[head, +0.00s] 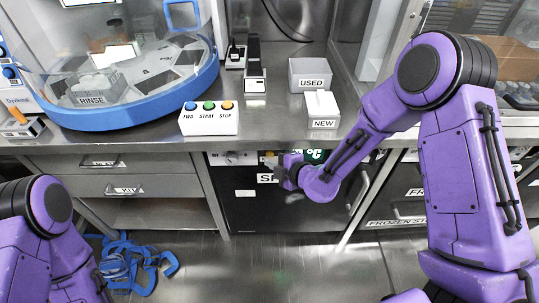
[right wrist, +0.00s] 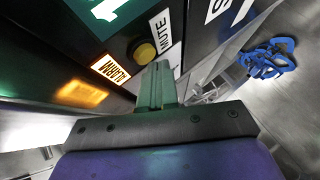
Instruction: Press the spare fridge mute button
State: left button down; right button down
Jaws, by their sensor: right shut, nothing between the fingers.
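The spare fridge (head: 262,210) is the black unit under the bench in the head view; its label is partly hidden behind my right gripper (head: 282,171). In the right wrist view, the yellow mute button (right wrist: 143,53) sits in a dark round collar beside the MUTE label (right wrist: 163,32). My right gripper (right wrist: 156,72) is shut and empty, its fingertips close to the button's lower right edge. I cannot tell whether they touch it. An orange alarm lamp (right wrist: 83,95) glows near the ALARM label (right wrist: 112,69). My left gripper is out of view.
The bench above holds a white button box (head: 210,122), a USED bin (head: 310,75) and a NEW box (head: 322,110). Blue straps (head: 130,265) lie on the floor at lower left. A freezer (head: 400,212) stands right of the fridge. The floor in front is clear.

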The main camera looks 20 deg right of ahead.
jog(key=shift+s+a, duration=0.2)
jog(key=shift+s, duration=0.5)
jog(key=shift+s+a, duration=0.2)
jog(key=shift+s, duration=0.45)
jog(key=shift+s+a, duration=0.2)
jog(key=shift+s, duration=0.5)
